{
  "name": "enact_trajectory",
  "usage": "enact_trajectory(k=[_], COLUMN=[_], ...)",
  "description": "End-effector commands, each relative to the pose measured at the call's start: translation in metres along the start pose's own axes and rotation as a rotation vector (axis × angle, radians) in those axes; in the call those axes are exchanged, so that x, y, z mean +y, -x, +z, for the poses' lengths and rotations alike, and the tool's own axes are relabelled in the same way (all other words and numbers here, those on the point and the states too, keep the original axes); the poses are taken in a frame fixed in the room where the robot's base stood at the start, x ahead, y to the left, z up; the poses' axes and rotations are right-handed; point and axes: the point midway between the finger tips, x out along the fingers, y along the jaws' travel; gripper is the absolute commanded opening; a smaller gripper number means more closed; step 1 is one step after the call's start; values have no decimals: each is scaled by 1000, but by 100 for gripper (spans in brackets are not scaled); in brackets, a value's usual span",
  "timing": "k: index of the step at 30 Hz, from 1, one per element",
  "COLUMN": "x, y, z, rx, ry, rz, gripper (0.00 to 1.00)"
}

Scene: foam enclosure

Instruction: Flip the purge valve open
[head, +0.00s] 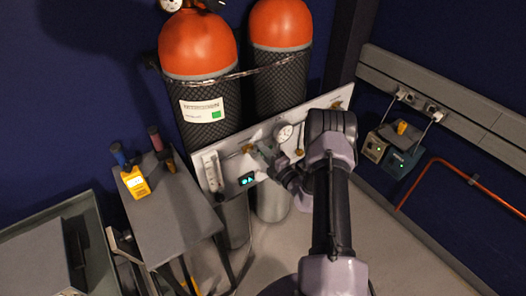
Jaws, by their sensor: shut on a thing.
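A pale valve panel (228,172) stands in front of two orange-topped cylinders. Several brass fittings show on it, one at the left (248,148) and one right of the round gauge (299,152). My arm reaches in from the lower right, and my gripper (264,155) is at the panel, just right of the left brass fitting. The gripper is shut on a small part there, which I take to be the purge valve's handle. The jaws and wrist hide most of that part, so its angle cannot be told.
The panel also carries a round gauge (285,132), a lit display (247,181) and a flow tube (211,170). The orange cylinders (197,44) stand close behind. A grey stand (172,210) with a yellow meter (135,182) is at left. Floor at lower right is clear.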

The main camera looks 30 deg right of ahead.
Motion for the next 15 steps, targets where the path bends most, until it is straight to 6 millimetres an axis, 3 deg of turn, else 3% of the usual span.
enact_trajectory(k=[1, 4, 15], x=[0, 0, 0], y=[0, 0, 5], z=[0, 0, 1], rx=[1, 0, -1], ry=[2, 1, 0], rz=[0, 0, 0], gripper=[18, 38, 38])
